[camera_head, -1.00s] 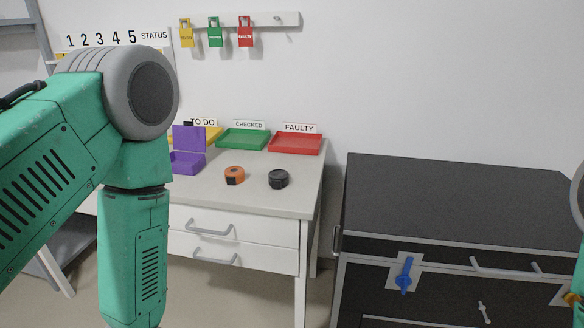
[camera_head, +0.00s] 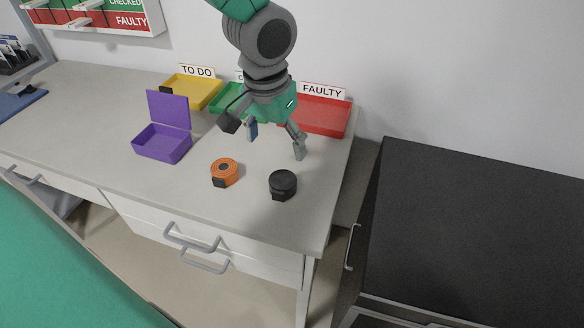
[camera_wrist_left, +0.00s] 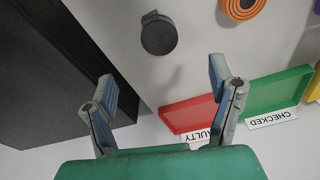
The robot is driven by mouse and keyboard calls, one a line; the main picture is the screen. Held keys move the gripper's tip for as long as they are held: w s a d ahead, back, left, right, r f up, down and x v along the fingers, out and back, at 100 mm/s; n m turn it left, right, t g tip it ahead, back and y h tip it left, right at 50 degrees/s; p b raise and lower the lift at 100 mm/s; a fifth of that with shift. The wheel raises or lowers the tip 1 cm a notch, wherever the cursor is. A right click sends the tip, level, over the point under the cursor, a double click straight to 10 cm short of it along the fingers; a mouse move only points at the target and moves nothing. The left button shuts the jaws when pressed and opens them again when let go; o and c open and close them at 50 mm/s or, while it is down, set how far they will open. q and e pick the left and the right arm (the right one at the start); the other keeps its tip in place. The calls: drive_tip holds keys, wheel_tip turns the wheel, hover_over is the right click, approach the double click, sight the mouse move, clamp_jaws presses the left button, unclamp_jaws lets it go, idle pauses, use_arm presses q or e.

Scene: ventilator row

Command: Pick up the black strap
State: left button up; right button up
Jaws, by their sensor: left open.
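The black strap (camera_head: 283,184) is a rolled black disc lying on the grey table near its right front corner. It also shows in the left wrist view (camera_wrist_left: 158,36), upper middle, beyond the fingertips. My left gripper (camera_head: 276,140) is open and empty above the table, behind the strap and in front of the red tray. In the left wrist view its two fingers (camera_wrist_left: 162,85) stand wide apart with nothing between them. The strap is apart from the fingers. My right gripper is not in view.
An orange rolled strap (camera_head: 225,172) lies left of the black one. An open purple box (camera_head: 162,143) stands further left. Yellow (camera_head: 193,92), green (camera_head: 226,100) and red (camera_head: 320,116) trays line the back. A black-topped cabinet (camera_head: 480,230) stands to the right, across a gap.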

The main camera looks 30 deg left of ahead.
sight(282, 181)
use_arm(q)
drive_tip(key=f, duration=0.2)
drive_tip(key=f+b, duration=0.1)
drive_tip(key=f, duration=0.4)
drive_tip(key=shift+w+d+f+b, duration=0.2)
drive_tip(key=shift+w+f+b, duration=0.05)
drive_tip(key=shift+w+b, duration=0.1)
drive_tip(key=shift+a+f, duration=0.35)
drive_tip(key=shift+f, duration=0.2)
drive_tip(key=f, duration=0.2)
drive_tip(key=f+b, duration=0.1)
drive_tip(key=shift+w+f, duration=0.3)
drive_tip(key=shift+f, duration=0.05)
drive_tip(key=shift+w+d+f, duration=0.1)
drive_tip(key=shift+d+f, duration=0.1)
drive_tip(key=shift+f, duration=0.15)
drive_tip(key=shift+d, duration=0.2)
drive_tip(key=shift+a, duration=0.25)
drive_tip(key=c, duration=1.3)
